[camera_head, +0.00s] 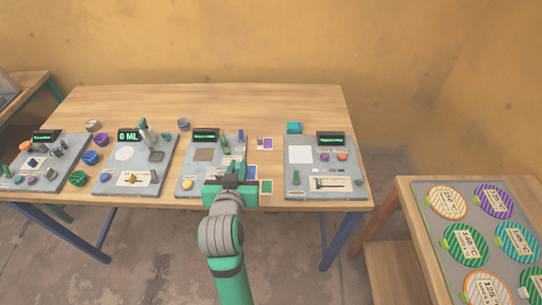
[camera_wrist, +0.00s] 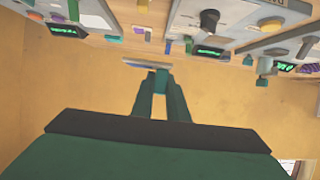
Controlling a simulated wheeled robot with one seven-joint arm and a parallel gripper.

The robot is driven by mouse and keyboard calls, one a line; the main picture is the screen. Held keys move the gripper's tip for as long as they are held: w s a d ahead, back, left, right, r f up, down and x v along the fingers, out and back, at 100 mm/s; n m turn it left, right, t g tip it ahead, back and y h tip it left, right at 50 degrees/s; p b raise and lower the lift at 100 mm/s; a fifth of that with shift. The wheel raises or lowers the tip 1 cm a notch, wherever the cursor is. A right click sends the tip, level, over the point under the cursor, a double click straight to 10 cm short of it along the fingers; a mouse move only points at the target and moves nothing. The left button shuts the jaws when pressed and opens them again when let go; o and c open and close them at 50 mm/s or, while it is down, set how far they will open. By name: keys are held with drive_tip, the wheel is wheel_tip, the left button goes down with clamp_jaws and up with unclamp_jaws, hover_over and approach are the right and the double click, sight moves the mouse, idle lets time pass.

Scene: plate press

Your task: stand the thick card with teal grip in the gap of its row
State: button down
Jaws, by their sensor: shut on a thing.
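My gripper (camera_head: 232,178) is over the front of the third grey station from the left in the head view. In the wrist view its two fingers (camera_wrist: 161,80) are closed on a small teal grip (camera_wrist: 160,70). A thin pale card edge (camera_wrist: 136,64) extends from this grip, seen nearly edge-on. The held card is mostly hidden by my gripper in the head view. Small cards lie or stand right of that station: one with purple (camera_head: 265,143), one bluish (camera_head: 252,172) and one green-centred (camera_head: 266,187). I cannot make out the row's gap.
Grey stations with displays, knobs and posts line the wooden table (camera_head: 200,97). A teal block (camera_head: 293,127) sits behind the right station (camera_head: 326,170). Striped round plates, such as a green one (camera_head: 465,243), lie on a side table at right. The table's back strip is clear.

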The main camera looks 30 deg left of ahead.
drive_tip(key=w+a+f, duration=0.2)
drive_tip(key=w+f, duration=0.2)
drive_tip(key=w, duration=0.5)
hover_over(259, 164)
drive_tip(key=s, duration=0.1)
drive_tip(key=f, duration=0.4)
drive_tip(key=shift+s+d+f, duration=0.2)
drive_tip(key=shift+f, duration=0.1)
drive_tip(key=shift+w+a+f, duration=0.1)
drive_tip(key=shift+w+f, duration=0.3)
drive_tip(key=shift+f, duration=0.05)
drive_tip(key=shift+w+f, duration=0.2)
drive_tip(key=shift+f, duration=1.55)
drive_tip(key=shift+f, duration=0.1)
drive_tip(key=c, duration=1.7)
unclamp_jaws()
drive_tip(key=shift+c, duration=0.2)
